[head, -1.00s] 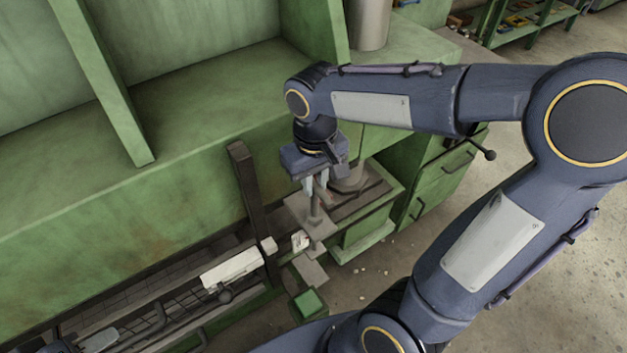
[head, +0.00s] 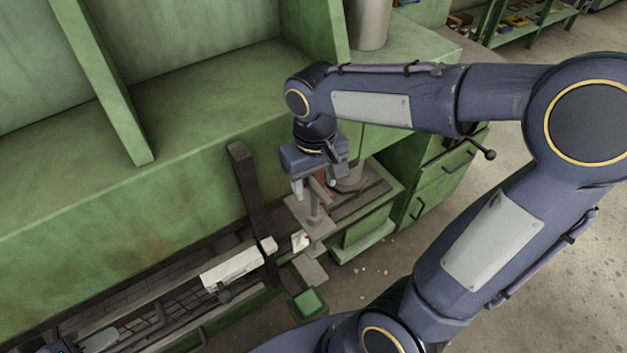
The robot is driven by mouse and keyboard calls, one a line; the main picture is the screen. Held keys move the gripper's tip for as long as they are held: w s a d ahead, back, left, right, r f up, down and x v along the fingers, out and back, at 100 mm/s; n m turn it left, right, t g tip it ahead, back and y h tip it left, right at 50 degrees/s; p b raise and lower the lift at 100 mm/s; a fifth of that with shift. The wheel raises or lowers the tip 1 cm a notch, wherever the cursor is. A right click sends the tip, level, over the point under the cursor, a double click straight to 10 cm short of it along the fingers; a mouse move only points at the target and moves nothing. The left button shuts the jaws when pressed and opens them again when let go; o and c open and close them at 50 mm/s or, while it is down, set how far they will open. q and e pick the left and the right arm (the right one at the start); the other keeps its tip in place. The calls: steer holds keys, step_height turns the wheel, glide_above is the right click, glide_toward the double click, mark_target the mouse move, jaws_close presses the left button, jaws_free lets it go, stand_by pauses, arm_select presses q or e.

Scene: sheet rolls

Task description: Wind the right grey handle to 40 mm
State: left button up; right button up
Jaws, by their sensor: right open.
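My right gripper (head: 314,186) points down over the small grey assembly at the right end of the machine. Its two pale fingers are apart, one on each side of a grey upright piece. This piece, which looks like the right grey handle (head: 315,208), stands on a grey plate (head: 299,209). A reddish part shows between the fingers. The gripper body hides the top of the handle, and I cannot tell whether a finger touches it. A small white tag (head: 299,242) sits just below, but its reading is too small to make out.
A dark upright bar (head: 247,190) stands close to the left of the gripper. A white plate (head: 234,266) and dark rails lie along the machine. A large green cabinet (head: 190,140) rises behind. A green block (head: 307,304) sits low in front.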

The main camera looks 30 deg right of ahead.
step_height(320, 180, up, 10)
steer(key=p, duration=0.8)
steer(key=shift+p, duration=0.4)
steer(key=shift+s, duration=0.1)
steer(key=s+a+m+t+y, duration=0.1)
steer(key=s+t+y, duration=0.2)
steer(key=s, duration=0.8)
steer(key=t, duration=0.2)
steer(key=shift+s+r+m+t+y, duration=0.2)
steer(key=shift+s+m+t+y, duration=0.1)
steer(key=shift+y, duration=0.1)
steer(key=shift+s, duration=0.1)
